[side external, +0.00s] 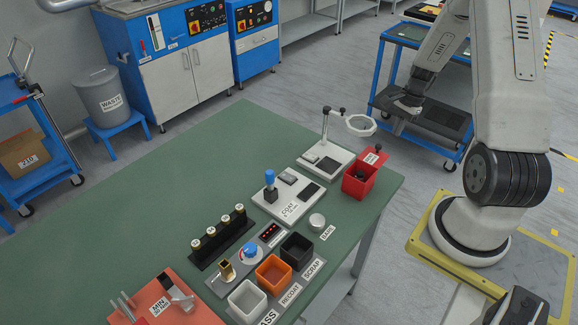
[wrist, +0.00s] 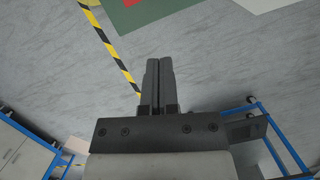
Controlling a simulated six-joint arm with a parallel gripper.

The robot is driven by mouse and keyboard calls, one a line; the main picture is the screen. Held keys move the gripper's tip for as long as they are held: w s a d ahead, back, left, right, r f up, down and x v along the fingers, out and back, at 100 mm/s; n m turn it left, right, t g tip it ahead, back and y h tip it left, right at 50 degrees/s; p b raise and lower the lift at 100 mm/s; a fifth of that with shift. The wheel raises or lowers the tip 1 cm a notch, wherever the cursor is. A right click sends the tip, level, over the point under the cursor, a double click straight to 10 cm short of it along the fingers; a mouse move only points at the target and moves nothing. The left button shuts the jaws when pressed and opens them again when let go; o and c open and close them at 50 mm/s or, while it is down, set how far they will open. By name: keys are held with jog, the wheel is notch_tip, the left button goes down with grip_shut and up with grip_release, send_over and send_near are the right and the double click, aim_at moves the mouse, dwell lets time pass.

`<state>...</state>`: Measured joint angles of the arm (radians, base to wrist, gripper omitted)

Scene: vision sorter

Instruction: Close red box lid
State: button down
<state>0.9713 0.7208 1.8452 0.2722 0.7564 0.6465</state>
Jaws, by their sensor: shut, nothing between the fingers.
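The red box (side external: 357,186) stands near the right corner of the green table. Its top is open and a dark thing shows inside. Its red lid (side external: 376,157) stands raised at the box's back right edge, with a white label and a dark knob. My gripper (wrist: 159,66) is shut and empty, its two dark fingers together in the wrist view. In the side view the end of my arm is well above and behind the box, apart from it, and its fingers are hard to make out. The wrist view does not clearly show the box.
A stand with a ring (side external: 361,125) rises just behind the red box. A white coating fixture (side external: 289,196) sits to its left. Black, orange and white bins (side external: 247,301) stand towards the front. A blue cart (side external: 383,104) is behind the table. The table's back left (side external: 190,180) is clear.

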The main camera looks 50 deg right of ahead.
aim_at(369, 164)
jog(key=shift+w+a+f, duration=0.2)
jog(key=shift+a+f, duration=0.1)
jog(key=shift+a, duration=0.4)
jog(key=shift+w+a+f, duration=0.2)
jog(key=shift+a+f, duration=0.05)
jog(key=shift+a, duration=0.5)
jog(key=shift+w+a+f, duration=0.2)
jog(key=shift+a+f, duration=0.1)
jog(key=shift+a, duration=0.4)
jog(key=shift+a, duration=3.85)
